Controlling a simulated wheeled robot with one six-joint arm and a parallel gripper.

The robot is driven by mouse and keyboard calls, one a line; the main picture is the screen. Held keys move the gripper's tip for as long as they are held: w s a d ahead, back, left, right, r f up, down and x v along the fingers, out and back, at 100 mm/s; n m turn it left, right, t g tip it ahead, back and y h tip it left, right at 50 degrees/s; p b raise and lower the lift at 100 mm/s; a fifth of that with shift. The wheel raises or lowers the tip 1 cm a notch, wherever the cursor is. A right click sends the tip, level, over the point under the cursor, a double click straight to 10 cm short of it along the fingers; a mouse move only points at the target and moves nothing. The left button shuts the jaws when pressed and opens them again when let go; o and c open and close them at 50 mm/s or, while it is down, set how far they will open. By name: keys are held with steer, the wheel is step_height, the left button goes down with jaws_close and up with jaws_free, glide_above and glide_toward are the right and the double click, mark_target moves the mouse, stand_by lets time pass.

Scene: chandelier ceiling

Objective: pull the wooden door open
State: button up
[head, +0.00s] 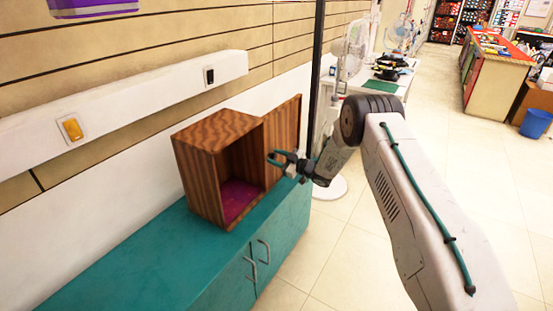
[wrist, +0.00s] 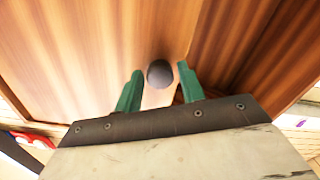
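A wooden box cabinet (head: 203,183) with striped grain stands on a teal counter. Its front is uncovered and shows a dark red floor inside. The wooden door (head: 284,122) stands swung out from the far side of the opening. My gripper (head: 272,158) is in front of the door panel, its green fingers apart. In the wrist view a dark round knob (wrist: 160,73) shows between the two fingertips, with visible gaps on both sides. The wooden panel (wrist: 90,50) fills much of that view. I cannot tell whether a finger touches the panel.
The teal counter (head: 120,262) with two metal handles runs along the wall under the cabinet. A white fan (head: 352,48) and a white table (head: 385,85) stand behind my arm. The tiled floor (head: 325,255) at the right of the counter is clear.

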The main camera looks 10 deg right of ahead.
steer(key=shift+o, duration=0.3)
steer(key=v, duration=0.7)
steer(key=shift+s+d, duration=0.25)
steer(key=shift+d, duration=0.05)
